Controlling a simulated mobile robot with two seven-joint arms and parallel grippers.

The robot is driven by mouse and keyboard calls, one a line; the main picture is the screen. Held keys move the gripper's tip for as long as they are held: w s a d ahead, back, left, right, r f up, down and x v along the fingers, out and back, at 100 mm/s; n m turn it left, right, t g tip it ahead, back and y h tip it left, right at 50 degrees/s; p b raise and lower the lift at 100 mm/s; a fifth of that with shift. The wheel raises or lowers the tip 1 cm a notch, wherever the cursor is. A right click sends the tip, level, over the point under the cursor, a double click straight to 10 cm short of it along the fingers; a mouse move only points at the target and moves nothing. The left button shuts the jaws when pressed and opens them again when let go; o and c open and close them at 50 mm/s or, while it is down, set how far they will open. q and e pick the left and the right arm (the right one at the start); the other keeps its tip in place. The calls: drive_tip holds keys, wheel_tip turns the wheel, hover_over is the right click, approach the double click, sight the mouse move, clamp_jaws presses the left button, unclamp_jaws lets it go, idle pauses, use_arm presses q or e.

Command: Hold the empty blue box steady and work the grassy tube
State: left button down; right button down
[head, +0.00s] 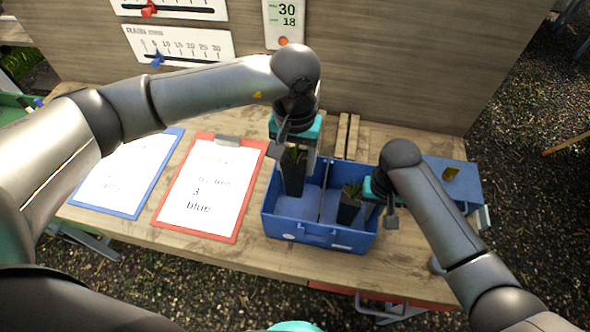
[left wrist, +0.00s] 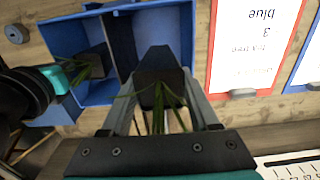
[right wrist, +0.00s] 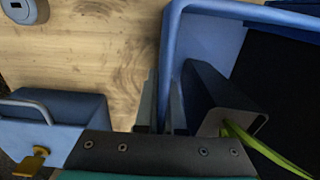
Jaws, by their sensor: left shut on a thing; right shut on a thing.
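The blue box (head: 318,236) stands on the bench, split by a divider into two compartments. My left gripper (head: 294,160) is shut on a dark tube (head: 293,182) with grassy leaves, held upright at the left compartment; in the left wrist view the tube (left wrist: 158,66) sits between the fingers. I cannot tell whether its bottom touches the floor. A second dark grassy tube (head: 348,207) stands in the right compartment, also in the right wrist view (right wrist: 228,105), so the box is not empty. My right gripper (head: 374,192) is shut on the box's right wall (right wrist: 172,60).
A red clipboard (head: 233,190) reading "3 blue" lies left of the box, with a blue clipboard (head: 125,185) beyond. A blue case (head: 463,180) with a brass piece (head: 451,174) is at the right. The wooden panel (head: 400,70) rises behind. Bare bench shows at front right.

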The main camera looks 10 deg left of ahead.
drive_tip(key=c, duration=0.9)
unclamp_jaws()
drive_tip(key=shift+c, duration=0.2)
